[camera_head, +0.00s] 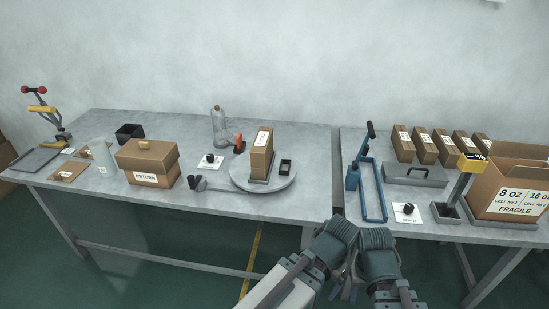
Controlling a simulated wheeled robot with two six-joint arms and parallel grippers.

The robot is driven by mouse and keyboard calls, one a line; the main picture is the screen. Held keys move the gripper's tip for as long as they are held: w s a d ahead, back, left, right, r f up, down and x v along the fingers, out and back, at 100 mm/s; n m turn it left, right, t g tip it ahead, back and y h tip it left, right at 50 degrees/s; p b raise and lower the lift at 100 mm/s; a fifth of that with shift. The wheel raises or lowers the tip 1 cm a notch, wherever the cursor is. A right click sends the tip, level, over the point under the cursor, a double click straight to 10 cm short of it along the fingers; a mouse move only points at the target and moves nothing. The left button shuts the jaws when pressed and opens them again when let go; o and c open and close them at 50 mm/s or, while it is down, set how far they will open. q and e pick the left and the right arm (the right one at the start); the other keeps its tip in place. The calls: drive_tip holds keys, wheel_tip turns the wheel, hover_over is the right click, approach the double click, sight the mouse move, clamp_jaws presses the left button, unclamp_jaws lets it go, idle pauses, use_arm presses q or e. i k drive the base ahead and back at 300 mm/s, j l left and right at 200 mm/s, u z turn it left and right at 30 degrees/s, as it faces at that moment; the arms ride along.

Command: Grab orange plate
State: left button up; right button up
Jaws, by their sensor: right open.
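No plate that is plainly orange shows. A flat brown-orange plate (70,170) lies at the far left of the left table, beside a grey tray. A small bright orange-red piece (239,143) stands upright behind the round grey turntable. My two arms are folded close together at the bottom centre, in front of the tables. My right gripper (350,287) is open, low and well away from both orange things. The left gripper's fingers cannot be made out among the arm links.
The right table (435,228) holds a blue-framed tool (372,190), several cartons and a large FRAGILE box (508,190).

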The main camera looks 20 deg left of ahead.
sight(239, 144)
drive_tip(key=z, duration=0.3)
drive_tip(key=j+z, duration=0.3)
drive_tip(key=j, duration=0.15)
drive_tip(key=j+z, duration=0.35)
drive_tip(key=j, duration=0.6)
drive_tip(key=k+j+z, duration=0.1)
drive_tip(key=j, duration=0.3)
drive_tip(key=k+j, duration=0.15)
drive_tip(key=j, duration=0.3)
drive_tip(key=j+z, duration=0.1)
drive_tip(key=j, duration=0.35)
drive_tip(key=k+j, duration=0.2)
drive_tip(key=j, duration=0.2)
drive_tip(key=k+j, duration=0.1)
drive_tip(key=j, duration=0.3)
drive_tip(key=i+z, duration=0.05)
